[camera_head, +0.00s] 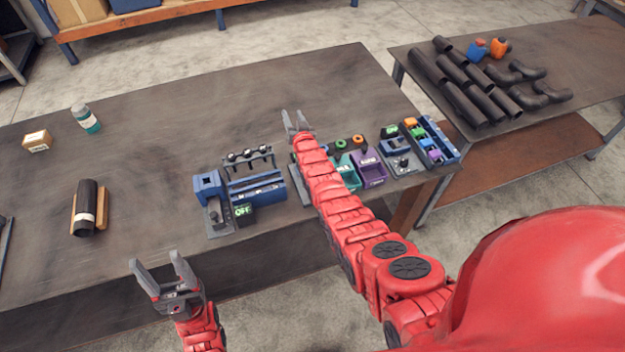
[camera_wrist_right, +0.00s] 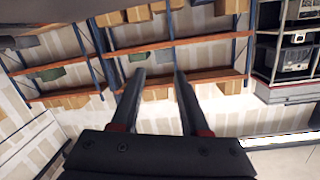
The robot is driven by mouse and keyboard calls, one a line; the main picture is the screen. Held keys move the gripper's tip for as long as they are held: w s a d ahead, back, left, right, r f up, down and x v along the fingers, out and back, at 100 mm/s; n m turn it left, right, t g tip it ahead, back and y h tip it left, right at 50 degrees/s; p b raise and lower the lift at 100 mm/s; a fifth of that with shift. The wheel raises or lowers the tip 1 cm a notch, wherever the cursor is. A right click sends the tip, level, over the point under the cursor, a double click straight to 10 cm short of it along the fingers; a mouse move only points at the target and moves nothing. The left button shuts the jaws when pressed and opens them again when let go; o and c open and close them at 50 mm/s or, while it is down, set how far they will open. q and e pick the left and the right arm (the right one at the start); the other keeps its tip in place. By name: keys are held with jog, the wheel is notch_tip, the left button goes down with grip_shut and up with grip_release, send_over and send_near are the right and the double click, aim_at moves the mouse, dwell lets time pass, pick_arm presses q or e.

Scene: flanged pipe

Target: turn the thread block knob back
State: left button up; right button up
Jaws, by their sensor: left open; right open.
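A blue machine (camera_head: 258,190) with a dark block and knob (camera_head: 214,213) at its left end stands on the dark table; a small display on it reads OFF. Another dark block (camera_head: 402,163) with a small knob stands at the table's right end. I cannot tell for sure which one is the thread block, nor how either knob is turned. My left gripper (camera_head: 157,266) is open and empty, off the table's front edge. My right gripper (camera_head: 297,122) is open and empty above the table, behind the machines; its open fingers also show in the right wrist view (camera_wrist_right: 158,95).
Teal and purple bins (camera_head: 370,168) stand right of my right arm, partly hidden by it. A black pipe (camera_head: 87,208) lies on a holder at the left. The table's back middle is clear.

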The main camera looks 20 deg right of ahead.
jog(key=s+d+r+m+g, duration=0.1)
jog(key=s+r+m+g, duration=0.25)
jog(key=s+g, duration=1.3)
jog(key=shift+n, duration=0.45)
jog(key=f+b, duration=0.2)
jog(key=f, duration=0.1)
jog(key=f+b, duration=0.2)
jog(key=f, duration=0.1)
jog(key=s+f+b, duration=0.1)
jog(key=f+b, duration=0.1)
jog(key=f, duration=0.1)
jog(key=shift+d+b, duration=0.15)
jog(key=shift+b, duration=0.2)
notch_tip(320, 180, down, 6)
jog(key=p, duration=0.3)
jog(key=shift+w+f, duration=0.1)
jog(key=shift+f, duration=0.7)
jog(key=shift+f, duration=0.1)
